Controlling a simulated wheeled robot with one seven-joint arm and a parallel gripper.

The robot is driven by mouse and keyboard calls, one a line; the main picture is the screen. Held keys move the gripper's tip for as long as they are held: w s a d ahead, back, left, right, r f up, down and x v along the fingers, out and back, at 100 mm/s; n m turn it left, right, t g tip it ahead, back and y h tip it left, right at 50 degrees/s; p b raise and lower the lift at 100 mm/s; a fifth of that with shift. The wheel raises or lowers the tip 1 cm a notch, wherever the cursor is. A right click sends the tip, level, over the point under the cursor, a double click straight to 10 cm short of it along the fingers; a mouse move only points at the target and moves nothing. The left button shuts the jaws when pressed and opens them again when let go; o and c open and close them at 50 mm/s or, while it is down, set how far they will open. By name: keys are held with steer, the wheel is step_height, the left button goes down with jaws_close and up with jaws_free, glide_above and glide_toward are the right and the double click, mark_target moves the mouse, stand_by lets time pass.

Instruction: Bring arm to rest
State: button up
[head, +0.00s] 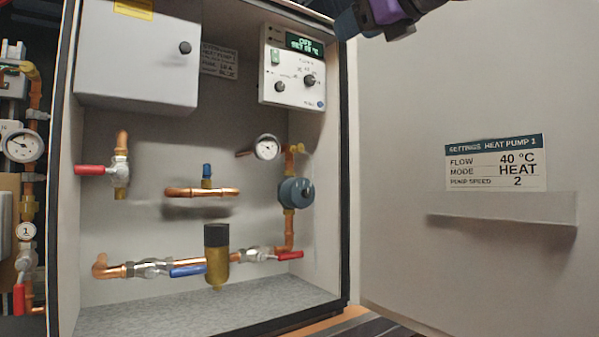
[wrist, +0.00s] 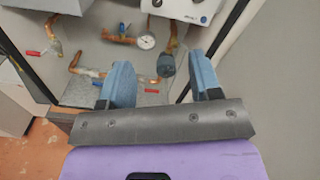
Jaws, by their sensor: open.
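My gripper (wrist: 163,82) shows in the wrist view with its two blue fingers apart and nothing between them. It points at the open heat pump cabinet and is clear of its parts. In the head view only a purple and dark piece of my arm shows at the top, in front of the open door; the fingertips cannot be made out there. The control panel (head: 293,68) is at the cabinet's upper right, with a lit display reading OFF on its top line. It also shows at the top of the wrist view (wrist: 190,8).
The cabinet holds copper pipes (head: 205,192), red and blue valve levers, a gauge (head: 266,147), a pump (head: 296,192) and a grey box (head: 137,60). The open door (head: 470,270) on the right carries a settings label (head: 496,163) and a ledge (head: 502,207). More pipework stands at the far left.

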steer(key=s+d+f+n+g+h, duration=0.25)
steer(key=d+f+n, duration=0.3)
steer(key=f, duration=0.55)
steer(key=s+d+f+n+g+h, duration=0.1)
steer(key=d+f+n+h, duration=0.4)
steer(key=f, duration=0.6)
steer(key=s+d+f+n+g, duration=0.2)
steer(key=s+d+f+n, duration=0.1)
steer(key=f, duration=0.5)
steer(key=s+d+f+n+g+h, duration=0.1)
steer(key=s+d+f+n+g, duration=0.1)
steer(key=s+f+n, duration=0.4)
steer(key=s+d+f+n+g+h, duration=0.1)
steer(key=s+d+f+n, duration=0.3)
steer(key=f, duration=0.7)
steer(key=shift+s+d+n+g, duration=0.2)
steer(key=shift+d+n+g, duration=0.35)
steer(key=shift+d, duration=0.05)
steer(key=shift+h, duration=0.25)
